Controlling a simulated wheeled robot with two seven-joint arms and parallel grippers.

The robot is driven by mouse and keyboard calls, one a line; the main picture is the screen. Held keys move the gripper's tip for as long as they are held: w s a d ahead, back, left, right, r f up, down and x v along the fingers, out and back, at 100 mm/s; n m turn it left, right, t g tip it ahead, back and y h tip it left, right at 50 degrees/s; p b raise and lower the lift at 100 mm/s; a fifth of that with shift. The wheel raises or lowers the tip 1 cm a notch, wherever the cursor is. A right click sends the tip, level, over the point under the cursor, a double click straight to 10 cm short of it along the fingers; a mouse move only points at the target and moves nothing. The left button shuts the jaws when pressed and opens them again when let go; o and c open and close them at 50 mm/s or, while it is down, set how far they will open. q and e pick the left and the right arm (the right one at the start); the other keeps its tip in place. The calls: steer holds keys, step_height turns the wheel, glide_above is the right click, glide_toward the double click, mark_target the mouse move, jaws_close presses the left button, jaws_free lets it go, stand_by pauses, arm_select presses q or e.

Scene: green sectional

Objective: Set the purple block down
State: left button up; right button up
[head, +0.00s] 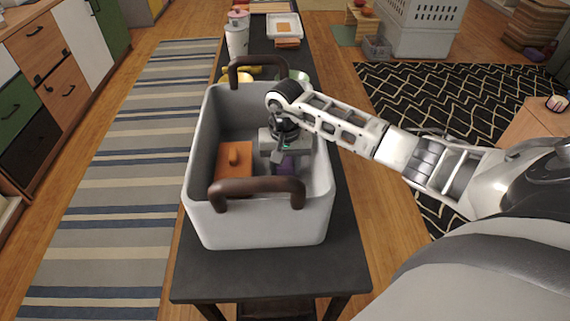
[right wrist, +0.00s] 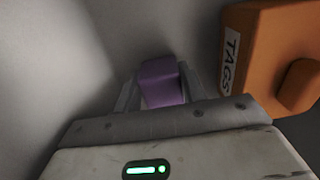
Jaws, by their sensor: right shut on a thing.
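The purple block (right wrist: 162,82) is between the two fingers of my right gripper (right wrist: 160,92) in the right wrist view. My right gripper is shut on it. In the head view my right gripper (head: 284,158) reaches down inside a large grey bin (head: 256,222), and the purple block (head: 287,166) shows partly below it. Whether the block touches the bin floor cannot be told. My left gripper is not in view.
An orange box (head: 233,176) with a knob stands in the bin, left of my right gripper; in the right wrist view the orange box (right wrist: 262,50) carries a TAGS label. The bin has brown handles (head: 257,193) and stands on a dark narrow table (head: 340,270).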

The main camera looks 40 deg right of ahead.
mark_target(285, 163)
steer(key=shift+f, duration=0.25)
steer(key=o, duration=1)
steer(key=shift+r, duration=0.15)
steer(key=shift+c, duration=0.2)
steer(key=shift+r, duration=0.15)
arm_select(q)
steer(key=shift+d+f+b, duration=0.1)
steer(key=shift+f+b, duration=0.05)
steer(key=shift+b, duration=0.35)
arm_select(e)
step_height(285, 163, up, 12)
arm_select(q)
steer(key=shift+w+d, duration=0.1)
